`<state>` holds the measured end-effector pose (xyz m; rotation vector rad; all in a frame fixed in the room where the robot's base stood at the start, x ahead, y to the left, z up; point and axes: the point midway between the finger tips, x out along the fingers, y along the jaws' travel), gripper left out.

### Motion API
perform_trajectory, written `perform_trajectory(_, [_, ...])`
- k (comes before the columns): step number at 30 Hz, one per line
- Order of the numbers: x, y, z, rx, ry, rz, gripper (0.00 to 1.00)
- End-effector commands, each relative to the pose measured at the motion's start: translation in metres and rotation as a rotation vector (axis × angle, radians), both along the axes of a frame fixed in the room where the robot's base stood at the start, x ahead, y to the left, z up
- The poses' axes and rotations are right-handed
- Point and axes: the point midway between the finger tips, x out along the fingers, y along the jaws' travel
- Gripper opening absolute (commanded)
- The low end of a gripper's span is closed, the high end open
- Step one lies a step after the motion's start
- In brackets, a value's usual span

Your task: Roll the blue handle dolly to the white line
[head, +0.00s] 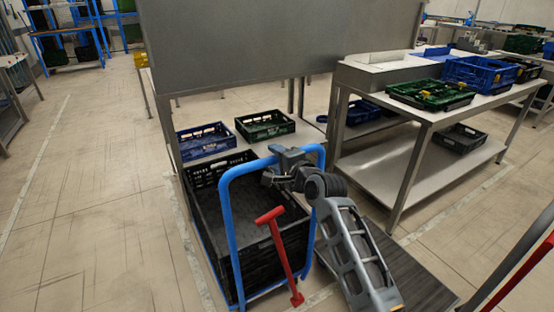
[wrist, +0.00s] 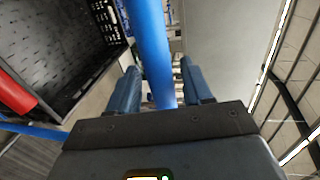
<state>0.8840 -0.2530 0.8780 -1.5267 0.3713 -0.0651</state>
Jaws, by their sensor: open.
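The dolly's blue tube handle (head: 225,215) stands upright as an arch at the near end of a black crate (head: 210,255). My gripper (head: 285,160) is at the top right part of this handle. In the wrist view the blue bar (wrist: 150,35) runs between the two open fingers of my gripper (wrist: 160,68), and they are not closed on it. Whether either finger touches the bar cannot be told. A pale line (head: 38,170) runs along the floor at the left; other worn pale lines show near the dolly and at the right. The dolly's wheels are hidden.
A red T-shaped handle (head: 282,250) stands just in front of the crate. A grey panel (head: 270,40) rises behind. A steel table (head: 425,118) with crates stands right. Blue (head: 205,150) and green (head: 265,133) crates lie beyond the dolly. The left floor is clear.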

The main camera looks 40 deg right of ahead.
Motion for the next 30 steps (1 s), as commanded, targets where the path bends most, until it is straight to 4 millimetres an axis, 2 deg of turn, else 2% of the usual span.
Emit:
perform_trajectory(2, [-0.0001,0.0001,0.0001,0.000,0.000,0.000,0.49])
perform_trajectory(17, [-0.0004,0.0003,-0.0001,0.000,0.000,0.000,0.01])
perform_trajectory(30, [-0.0016,0.0007,-0.0002,0.000,0.001,0.000,0.00])
